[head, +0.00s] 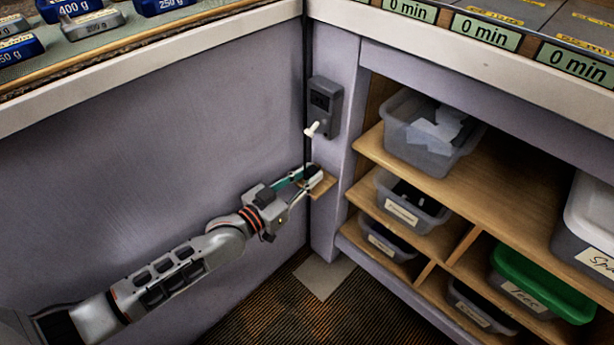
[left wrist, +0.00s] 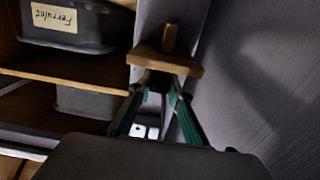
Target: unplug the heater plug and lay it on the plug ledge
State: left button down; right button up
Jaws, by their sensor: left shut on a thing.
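My left gripper (head: 308,180) has its teal fingers closed on the dark heater plug (head: 314,172) by the corner post. A black cord runs down the corner to the plug. The plug is right at the small wooden plug ledge (head: 325,187); I cannot tell whether it touches it. In the left wrist view, the fingers (left wrist: 158,84) meet just at the ledge (left wrist: 165,61), and the plug is mostly hidden in shadow between them. My right gripper is not in view.
A dark grey box (head: 325,105) with a white lever (head: 312,129) is mounted on the post above the ledge. Shelves with a clear bin (head: 430,150) and several labelled bins stand to the right. A counter edge (head: 150,58) overhangs the left panel.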

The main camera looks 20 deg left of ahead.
pick_arm(q)
jog(key=shift+r, duration=0.1)
jog(key=c, duration=1.8)
grip_release()
jog(key=v, duration=1.2)
